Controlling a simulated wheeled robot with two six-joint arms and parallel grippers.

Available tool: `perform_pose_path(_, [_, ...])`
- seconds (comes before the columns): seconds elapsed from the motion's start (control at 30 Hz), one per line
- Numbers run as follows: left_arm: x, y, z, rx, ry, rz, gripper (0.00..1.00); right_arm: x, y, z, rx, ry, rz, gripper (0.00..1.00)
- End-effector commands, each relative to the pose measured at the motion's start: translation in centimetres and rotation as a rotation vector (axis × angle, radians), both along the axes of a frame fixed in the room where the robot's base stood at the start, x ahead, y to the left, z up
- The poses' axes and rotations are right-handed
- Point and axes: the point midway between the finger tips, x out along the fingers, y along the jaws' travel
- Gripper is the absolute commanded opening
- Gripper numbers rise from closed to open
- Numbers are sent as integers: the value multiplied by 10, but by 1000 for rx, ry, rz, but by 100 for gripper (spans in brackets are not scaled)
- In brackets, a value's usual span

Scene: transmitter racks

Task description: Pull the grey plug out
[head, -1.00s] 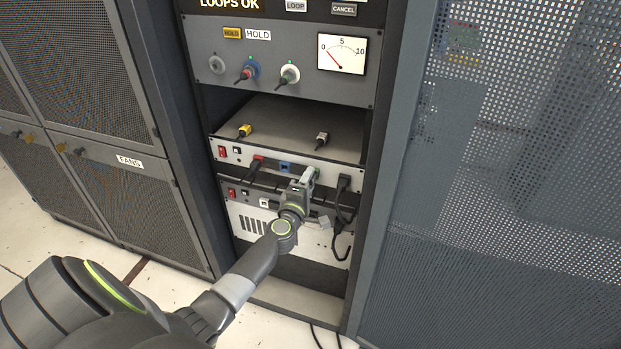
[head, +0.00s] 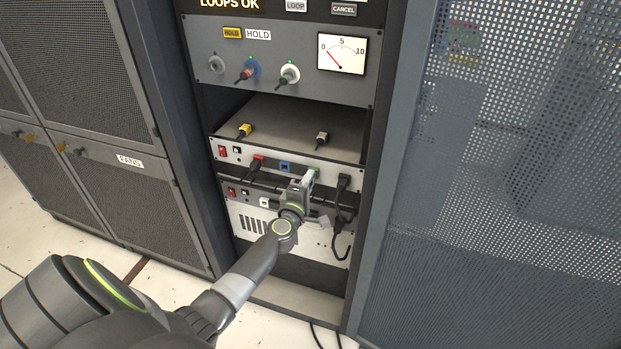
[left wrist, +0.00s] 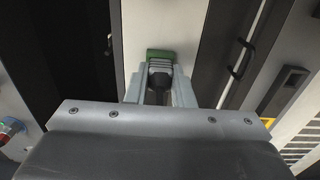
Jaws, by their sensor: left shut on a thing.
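My left gripper (head: 305,182) is at the front of the white rack unit, right of the blue socket. In the left wrist view its two pale fingers (left wrist: 158,88) are shut on a dark grey plug (left wrist: 159,70). The plug's front end is against a green socket (left wrist: 160,55), a bit of which shows in the head view (head: 316,172). I cannot tell how deep the plug sits. The gripper hides the plug in the head view. Another grey plug (head: 322,138) is on top of the unit. My right gripper is not in view.
A yellow plug (head: 245,130) is on the unit's top.

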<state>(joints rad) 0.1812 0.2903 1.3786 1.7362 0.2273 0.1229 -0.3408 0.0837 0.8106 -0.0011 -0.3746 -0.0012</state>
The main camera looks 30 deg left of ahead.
Motion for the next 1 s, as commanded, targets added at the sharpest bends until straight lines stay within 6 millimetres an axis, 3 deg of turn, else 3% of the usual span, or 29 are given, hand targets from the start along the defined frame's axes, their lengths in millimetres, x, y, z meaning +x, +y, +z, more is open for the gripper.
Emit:
perform_pose_path(0.17, [0,0,0,0,0,0,0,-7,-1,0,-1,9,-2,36])
perform_pose_path(1.0, [-32,-8,0,0,1,0,0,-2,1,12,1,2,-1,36])
